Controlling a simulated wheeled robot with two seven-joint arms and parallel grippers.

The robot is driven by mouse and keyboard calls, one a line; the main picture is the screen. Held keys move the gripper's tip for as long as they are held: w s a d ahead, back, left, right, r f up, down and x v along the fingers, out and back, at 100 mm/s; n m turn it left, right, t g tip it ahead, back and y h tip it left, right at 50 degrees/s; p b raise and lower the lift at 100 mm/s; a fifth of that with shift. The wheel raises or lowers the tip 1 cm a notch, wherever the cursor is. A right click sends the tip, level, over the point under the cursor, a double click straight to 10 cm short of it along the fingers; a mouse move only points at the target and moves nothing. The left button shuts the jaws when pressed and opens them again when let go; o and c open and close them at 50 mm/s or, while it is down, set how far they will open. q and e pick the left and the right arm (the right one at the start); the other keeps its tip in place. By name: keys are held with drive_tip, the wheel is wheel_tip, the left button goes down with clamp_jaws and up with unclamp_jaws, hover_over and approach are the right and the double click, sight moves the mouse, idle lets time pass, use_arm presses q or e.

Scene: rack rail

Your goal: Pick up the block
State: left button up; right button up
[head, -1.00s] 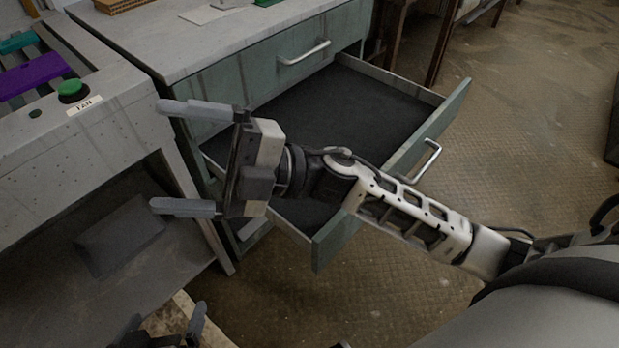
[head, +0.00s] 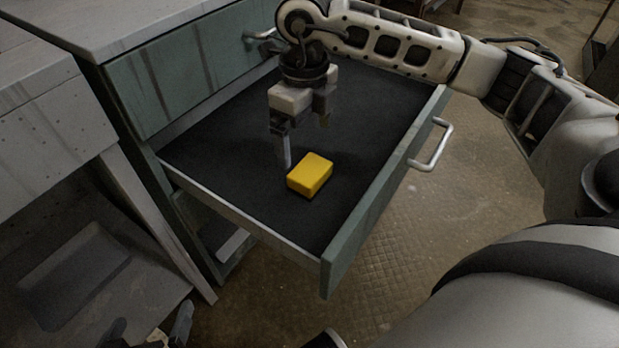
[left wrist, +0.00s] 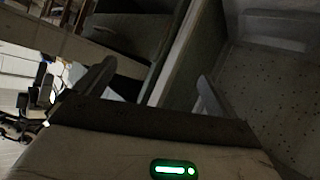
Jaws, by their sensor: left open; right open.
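A yellow block (head: 309,176) lies on the dark floor of the open drawer (head: 213,141), nearer its front corner. My right gripper (head: 304,143) points down into the drawer just behind the block. It is open and empty, with one finger close to the block's far left side; I cannot tell if they touch. My left gripper (head: 150,330) is open at the bottom left edge of the head view, low beside the cabinet, mostly cut off. Its two spread fingers also show in the left wrist view (left wrist: 152,88), with nothing between them.
The drawer's green front (head: 385,190) with its metal handle (head: 432,146) stands out over the floor. A closed drawer front (head: 180,80) is above it. A grey bench (head: 50,130) stands at the left. The rest of the drawer is bare.

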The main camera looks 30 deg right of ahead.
hover_over(310, 169)
drive_tip(key=f, duration=0.4)
drive_tip(key=shift+w+a+f+b, duration=0.1)
drive_tip(key=shift+a+f+b, duration=0.1)
drive_tip(key=shift+a+b, duration=0.2)
drive_tip(key=f, duration=0.1)
drive_tip(key=f+b, duration=0.1)
drive_tip(key=f, duration=0.1)
drive_tip(key=d+f, duration=0.1)
drive_tip(key=f, duration=0.1)
drive_tip(key=shift+b, duration=0.3)
drive_tip(key=shift+f, duration=0.1)
use_arm(q)
drive_tip(key=shift+d+r+t+h, duration=0.2)
drive_tip(key=shift+r+t+h, duration=0.1)
drive_tip(key=shift+r, duration=0.2)
drive_tip(key=shift+d+r+t+h, duration=0.2)
drive_tip(key=shift+r+t, duration=0.1)
drive_tip(key=shift+r, duration=0.2)
use_arm(e)
drive_tip(key=shift+a, duration=0.1)
use_arm(q)
drive_tip(key=shift+s+f, duration=0.1)
drive_tip(key=shift+f, duration=0.05)
use_arm(e)
drive_tip(key=c, duration=1.2)
